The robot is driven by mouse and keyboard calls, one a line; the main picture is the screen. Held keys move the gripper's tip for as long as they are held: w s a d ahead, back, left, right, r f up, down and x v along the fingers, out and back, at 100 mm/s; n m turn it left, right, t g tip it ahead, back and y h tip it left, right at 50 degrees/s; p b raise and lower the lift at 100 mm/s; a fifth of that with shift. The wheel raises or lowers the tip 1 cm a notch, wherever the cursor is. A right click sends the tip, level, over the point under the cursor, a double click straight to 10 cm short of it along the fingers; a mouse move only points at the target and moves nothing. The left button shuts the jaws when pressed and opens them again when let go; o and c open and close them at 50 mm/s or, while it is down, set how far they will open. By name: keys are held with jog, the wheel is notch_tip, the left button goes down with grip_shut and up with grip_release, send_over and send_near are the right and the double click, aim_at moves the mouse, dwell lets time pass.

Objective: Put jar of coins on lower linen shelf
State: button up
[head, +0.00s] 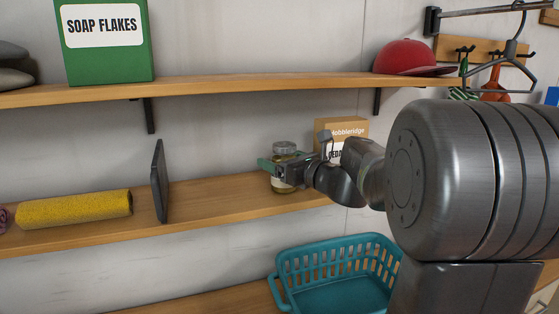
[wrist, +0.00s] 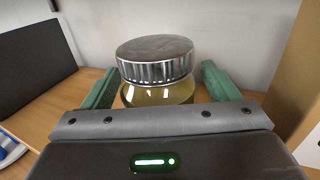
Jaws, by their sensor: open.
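The jar of coins (head: 285,148), a glass jar with a silver screw lid and yellowish contents, stands upright on the lower linen shelf (head: 215,193), near its right part. It also shows in the wrist view (wrist: 156,62), upright in the middle. My gripper (head: 281,165) is open around the jar, with one green finger on each side. In the wrist view my gripper (wrist: 157,86) shows a visible gap between the jar and the right finger; the left finger is closer.
A cardboard box (head: 342,128) stands right of the jar. A dark upright panel (head: 160,181) and a yellow roll (head: 75,209) are left on the shelf, with bare wood between panel and jar. The upper shelf (head: 230,86) hangs above. A teal basket (head: 340,270) is below.

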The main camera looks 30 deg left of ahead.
jog(key=b+v, duration=0.2)
jog(key=v, duration=0.9)
jog(key=shift+d, duration=0.15)
